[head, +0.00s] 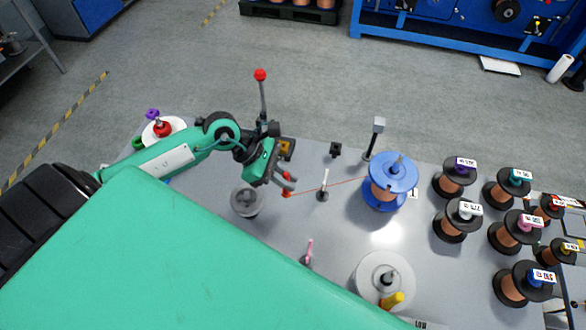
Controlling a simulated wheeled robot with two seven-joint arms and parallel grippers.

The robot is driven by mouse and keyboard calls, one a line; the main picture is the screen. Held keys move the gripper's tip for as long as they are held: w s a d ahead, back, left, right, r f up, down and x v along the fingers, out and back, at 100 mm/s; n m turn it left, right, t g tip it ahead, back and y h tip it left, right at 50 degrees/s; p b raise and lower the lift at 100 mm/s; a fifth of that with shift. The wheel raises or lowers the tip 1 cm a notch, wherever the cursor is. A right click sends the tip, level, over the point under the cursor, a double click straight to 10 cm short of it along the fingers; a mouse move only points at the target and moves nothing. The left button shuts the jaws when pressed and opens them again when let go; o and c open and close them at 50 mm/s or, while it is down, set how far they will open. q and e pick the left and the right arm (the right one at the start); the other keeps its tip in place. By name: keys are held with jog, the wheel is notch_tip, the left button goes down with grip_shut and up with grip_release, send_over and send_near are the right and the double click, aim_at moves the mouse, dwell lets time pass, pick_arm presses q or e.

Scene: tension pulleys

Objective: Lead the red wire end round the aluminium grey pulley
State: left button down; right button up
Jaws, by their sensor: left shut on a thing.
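The thin red wire (345,183) runs from there to the right, past a white post, to the blue spool (396,168) wound with copper. The aluminium grey pulley (247,201) stands just left of and slightly below the gripper in the picture, partly beside my green arm. I see no wire around it. My right gripper is not in view.
The white-tipped post (323,188) stands between gripper and blue spool. A pink post (309,249) and a large white pulley (369,268) are nearer. A red-ball rod (260,76) rises behind the gripper. Several dark spools (457,217) fill the right side.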

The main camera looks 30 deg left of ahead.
pick_arm(q)
jog(key=shift+s+a+r, duration=0.1)
jog(key=shift+s+a, duration=0.2)
jog(key=shift+s, duration=0.4)
jog(key=shift+s+a+r, duration=0.1)
jog(key=shift+s+a, duration=0.15)
jog(key=shift+s, duration=0.5)
jog(key=shift+s+a+r, duration=0.1)
jog(key=shift+s+a, duration=0.2)
jog(key=shift+s, duration=0.5)
